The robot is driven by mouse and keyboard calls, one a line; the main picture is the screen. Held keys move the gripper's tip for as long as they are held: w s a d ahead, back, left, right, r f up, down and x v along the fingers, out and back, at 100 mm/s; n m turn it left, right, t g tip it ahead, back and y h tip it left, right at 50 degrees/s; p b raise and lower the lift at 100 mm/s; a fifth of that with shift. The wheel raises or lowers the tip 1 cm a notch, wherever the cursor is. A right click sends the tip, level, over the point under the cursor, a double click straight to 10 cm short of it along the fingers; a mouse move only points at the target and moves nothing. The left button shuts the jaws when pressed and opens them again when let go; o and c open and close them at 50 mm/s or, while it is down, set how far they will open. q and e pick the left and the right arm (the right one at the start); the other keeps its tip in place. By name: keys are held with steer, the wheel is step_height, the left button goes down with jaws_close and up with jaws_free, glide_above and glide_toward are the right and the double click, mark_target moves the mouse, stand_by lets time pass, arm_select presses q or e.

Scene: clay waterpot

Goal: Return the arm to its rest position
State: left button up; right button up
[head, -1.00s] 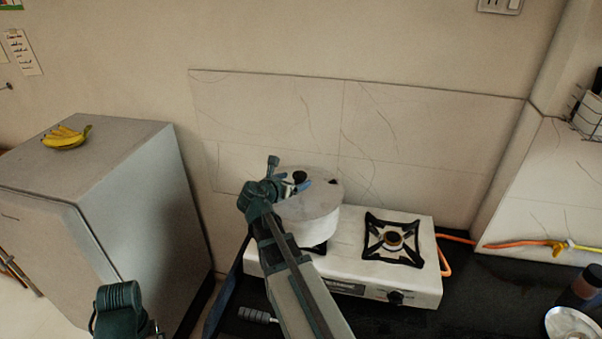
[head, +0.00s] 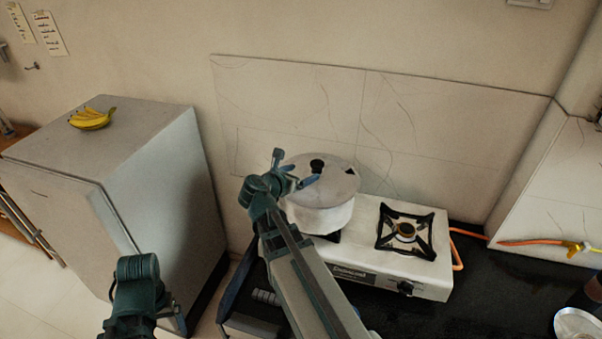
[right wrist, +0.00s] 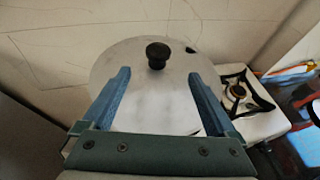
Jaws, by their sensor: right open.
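My right arm reaches up from the bottom of the head view. My right gripper (head: 305,182) is open and empty at the near left side of the pot (head: 322,213). The pot is pale, stands upright on the left burner and has a lid (head: 335,178) with a black knob (head: 317,165). In the right wrist view, the two blue fingers (right wrist: 158,88) are apart, with the lid (right wrist: 155,103) showing between them and the knob (right wrist: 157,56) beyond their tips. I cannot tell whether they touch the lid. Part of my left arm shows at lower left; its gripper is not visible.
The white gas stove (head: 375,273) has a bare right burner (head: 405,232) and an orange hose (head: 458,250). It stands on a dark counter (head: 490,290). A grey fridge (head: 165,190) with bananas (head: 92,118) on top is at left. A tiled wall is close behind the pot.

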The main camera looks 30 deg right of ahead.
mark_target(321, 164)
steer(key=b+x, duration=0.5)
steer(key=x, duration=0.7)
steer(key=shift+w+d+f, duration=0.1)
steer(key=shift+w+d, duration=0.05)
steer(key=shift+d, duration=0.1)
steer(key=shift+w+d+f, duration=0.15)
steer(key=shift+w+d, duration=0.05)
steer(key=shift+d, duration=0.35)
steer(key=shift+s, duration=0.1)
